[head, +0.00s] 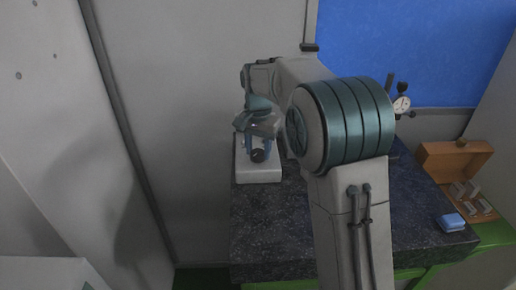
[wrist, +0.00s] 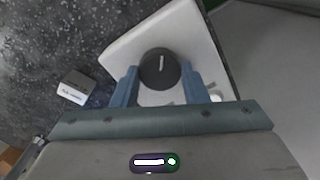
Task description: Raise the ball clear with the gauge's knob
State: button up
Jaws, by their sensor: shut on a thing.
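A pale, box-shaped gauge (head: 258,174) sits at the left end of the dark stone table, and it fills the middle of the wrist view (wrist: 130,48). Its round black knob (wrist: 159,68) carries a white pointer line, pointing nearly straight up in the wrist view. My gripper (wrist: 160,80) has its two blue fingers on either side of the knob, shut on it. In the head view my gripper (head: 259,150) is low over the gauge, with the dark knob (head: 258,155) between the fingers. I cannot make out a ball in either view.
A small grey labelled block (wrist: 75,87) lies beside the gauge. To the right stand a dial indicator (head: 401,104) and an open wooden box (head: 455,158) with several grey pieces. The table's front (head: 270,235) is clear.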

aim_at(258, 152)
jog(key=shift+r+m, duration=0.15)
jog(key=shift+m, duration=0.55)
jog(key=o, duration=1)
notch_tip(258, 152, up, 14)
jog(key=shift+f+b, duration=0.15)
jog(key=shift+b, duration=0.4)
